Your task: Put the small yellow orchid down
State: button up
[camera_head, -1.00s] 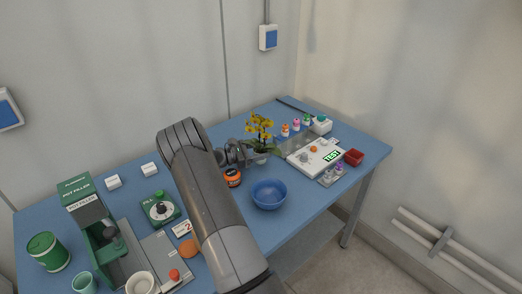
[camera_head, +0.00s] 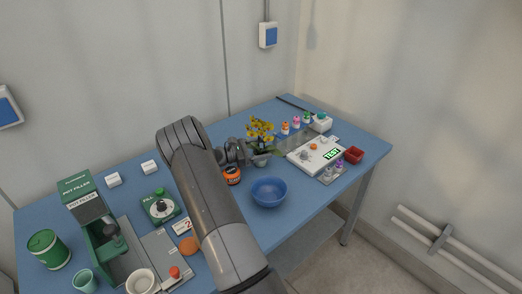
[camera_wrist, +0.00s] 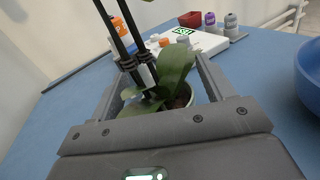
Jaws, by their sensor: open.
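The small yellow orchid (camera_head: 261,131) stands upright toward the back of the blue table, its pot (camera_head: 261,160) low at the table top. In the wrist view, its broad green leaves (camera_wrist: 173,68) and dark stems rise from the pot (camera_wrist: 187,98), which is partly hidden by leaves and my gripper. My gripper (camera_wrist: 158,82) is open, with one finger on each side of the pot. I cannot tell whether either finger touches it. In the head view, my gripper (camera_head: 242,153) reaches the pot from the left, its fingertips mostly hidden.
A white test device (camera_head: 315,153), several dropper bottles (camera_head: 296,122) and a red tray (camera_head: 353,155) are to the right. The pot filler (camera_head: 100,225) is at left.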

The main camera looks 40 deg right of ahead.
jog(key=v, duration=1.1)
jog(key=shift+a+r, duration=0.15)
jog(key=shift+r, duration=0.2)
jog(key=shift+w+a+r, duration=0.1)
jog(key=shift+a, duration=0.15)
jog(key=shift+a+r, duration=0.15)
jog(key=shift+r, duration=0.2)
jog(key=s+a+r+m+t+y, duration=0.6)
jog(key=s+a+r+y, duration=0.4)
jog(key=s+r, duration=0.45)
jog(key=s+a+r+m+t+y, duration=0.3)
jog(key=s+a, duration=0.6)
jog(key=a, duration=0.1)
jog(key=s+a+r+m+t+y, duration=0.3)
jog(key=s+a+t, duration=0.1)
jog(key=s+a, duration=0.6)
